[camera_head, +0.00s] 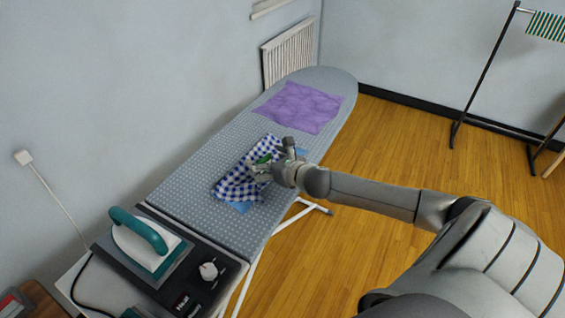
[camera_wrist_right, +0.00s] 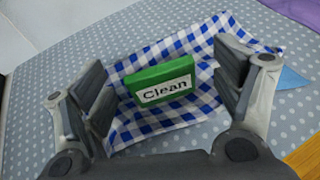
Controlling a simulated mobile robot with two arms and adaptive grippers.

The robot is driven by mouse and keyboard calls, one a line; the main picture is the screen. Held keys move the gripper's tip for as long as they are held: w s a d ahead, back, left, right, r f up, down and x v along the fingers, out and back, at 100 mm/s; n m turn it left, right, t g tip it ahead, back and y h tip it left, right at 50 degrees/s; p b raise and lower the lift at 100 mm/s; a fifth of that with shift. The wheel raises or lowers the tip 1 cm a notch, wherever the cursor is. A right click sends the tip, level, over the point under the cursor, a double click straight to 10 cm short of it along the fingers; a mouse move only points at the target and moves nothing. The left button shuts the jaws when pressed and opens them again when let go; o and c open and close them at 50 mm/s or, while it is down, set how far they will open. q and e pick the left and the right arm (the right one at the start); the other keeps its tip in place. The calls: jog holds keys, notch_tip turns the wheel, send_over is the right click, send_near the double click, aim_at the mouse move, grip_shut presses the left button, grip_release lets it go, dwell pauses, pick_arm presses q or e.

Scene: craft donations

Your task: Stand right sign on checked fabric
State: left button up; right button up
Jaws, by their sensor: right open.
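A small green sign (camera_wrist_right: 160,80) with a white label reading "Clean" is on the blue-and-white checked fabric (camera_wrist_right: 200,115), between the fingers of my right gripper (camera_wrist_right: 165,90). The fingers are spread with a gap on both sides of the sign. The sign appears upright, its label facing the wrist camera. In the head view the checked fabric (camera_head: 233,187) lies rumpled on the ironing board, with the green sign (camera_head: 264,158) partly hidden by my right gripper (camera_head: 264,168). My left gripper is not in view.
The dotted grey ironing board (camera_head: 190,190) also bears a purple cloth (camera_head: 300,107) at its far end. Light blue cloth (camera_head: 241,207) shows beside the checked fabric. An iron (camera_head: 145,240) stands at the near left. A drying rack (camera_head: 485,75) stands at the right.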

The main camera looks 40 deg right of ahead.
jog(key=v, duration=0.7)
jog(key=shift+s+b, duration=0.3)
jog(key=shift+b, duration=0.1)
jog(key=shift+v, duration=0.8)
jog(key=shift+r, duration=0.1)
